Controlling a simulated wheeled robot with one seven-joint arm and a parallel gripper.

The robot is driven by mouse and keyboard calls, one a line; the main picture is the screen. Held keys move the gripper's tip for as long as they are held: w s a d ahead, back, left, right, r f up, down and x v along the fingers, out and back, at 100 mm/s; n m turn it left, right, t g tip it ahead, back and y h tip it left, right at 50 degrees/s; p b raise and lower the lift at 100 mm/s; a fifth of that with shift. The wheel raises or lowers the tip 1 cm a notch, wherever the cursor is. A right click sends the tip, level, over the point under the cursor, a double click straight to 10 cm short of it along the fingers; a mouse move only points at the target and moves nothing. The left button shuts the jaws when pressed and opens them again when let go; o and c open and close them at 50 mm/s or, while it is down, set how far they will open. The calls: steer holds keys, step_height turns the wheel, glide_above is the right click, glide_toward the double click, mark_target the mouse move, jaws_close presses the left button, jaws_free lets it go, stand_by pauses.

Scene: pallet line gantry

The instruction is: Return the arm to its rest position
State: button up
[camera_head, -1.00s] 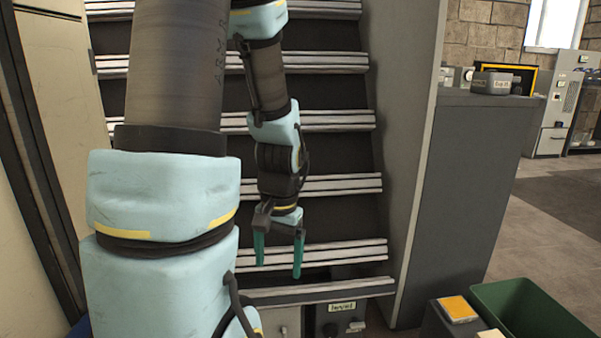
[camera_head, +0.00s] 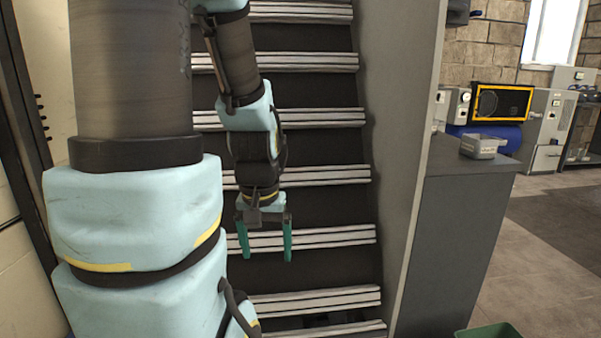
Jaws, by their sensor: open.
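My gripper (camera_head: 265,242) hangs near the middle of the view with its two green fingers pointing down. The fingers are apart and nothing is between them. It is in front of the dark rack with pale slatted rails (camera_head: 300,180), and I cannot tell how far from it. My arm comes down from the top of the view, with its elbow bent and the forearm above the gripper. A large part of my arm covers the left side of the view.
A grey panel (camera_head: 400,130) stands right of the rack. Beyond it is a dark grey counter (camera_head: 450,240) with a small grey box (camera_head: 483,147) on top. A green bin (camera_head: 490,332) shows at the bottom edge. Floor (camera_head: 545,235) at right is clear.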

step_height(320, 180, up, 20)
steer(key=p, duration=1.7)
steer(key=shift+f, duration=0.15)
steer(key=shift+c, duration=0.3)
